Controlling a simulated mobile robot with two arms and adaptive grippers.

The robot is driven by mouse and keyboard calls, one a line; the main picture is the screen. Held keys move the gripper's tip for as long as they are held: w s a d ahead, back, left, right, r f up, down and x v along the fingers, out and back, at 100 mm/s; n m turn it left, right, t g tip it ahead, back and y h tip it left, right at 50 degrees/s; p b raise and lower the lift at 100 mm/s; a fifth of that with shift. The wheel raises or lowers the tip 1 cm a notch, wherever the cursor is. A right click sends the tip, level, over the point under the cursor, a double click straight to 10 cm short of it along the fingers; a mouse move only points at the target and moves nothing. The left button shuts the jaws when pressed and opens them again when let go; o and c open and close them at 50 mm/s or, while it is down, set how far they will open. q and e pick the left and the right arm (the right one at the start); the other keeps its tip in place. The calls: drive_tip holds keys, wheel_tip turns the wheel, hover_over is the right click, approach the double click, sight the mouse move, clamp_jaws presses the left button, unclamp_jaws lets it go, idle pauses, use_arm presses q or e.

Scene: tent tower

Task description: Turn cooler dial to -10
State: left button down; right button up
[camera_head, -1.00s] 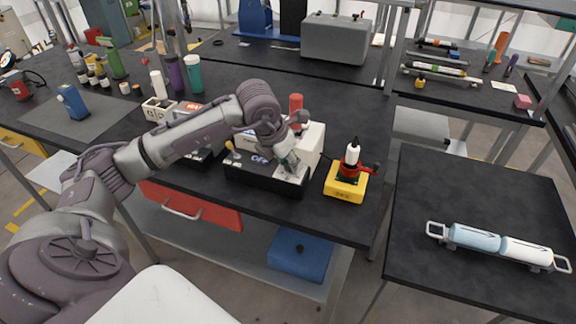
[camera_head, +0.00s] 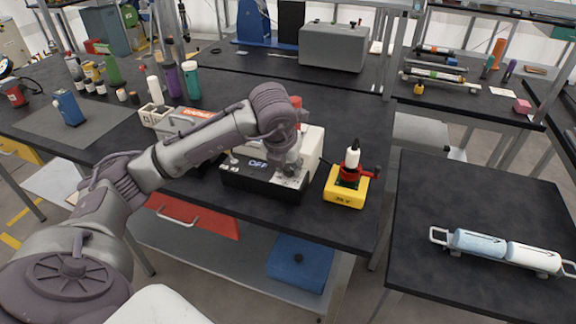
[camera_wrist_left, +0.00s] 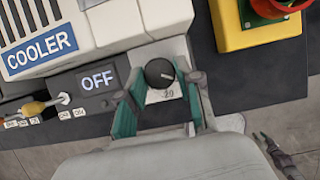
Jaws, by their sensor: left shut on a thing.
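The cooler (camera_head: 309,145) is a white and black unit at the bench's front edge. Its blue COOLER label (camera_wrist_left: 42,52) and its display (camera_wrist_left: 98,79), reading OFF, show in the left wrist view. The round black dial (camera_wrist_left: 160,72) has a white pointer mark, and a partly covered label reading about 20 is below it. My left gripper (camera_wrist_left: 163,77) has teal-padded fingers on both sides of the dial and is shut on it. In the head view, my left gripper (camera_head: 291,168) hides the dial.
A yellow box with a red and black top (camera_head: 346,184) stands close right of the cooler. A yellow-tipped toggle (camera_wrist_left: 38,107) is left of the dial. A side table (camera_head: 480,200) holds a blue and white cylinder piece (camera_head: 505,250). Bottles stand at the back left.

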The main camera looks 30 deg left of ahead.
use_arm(q)
drive_tip(key=c, duration=1.1)
unclamp_jaws()
drive_tip(key=shift+o, duration=0.2)
drive_tip(key=v, duration=1.2)
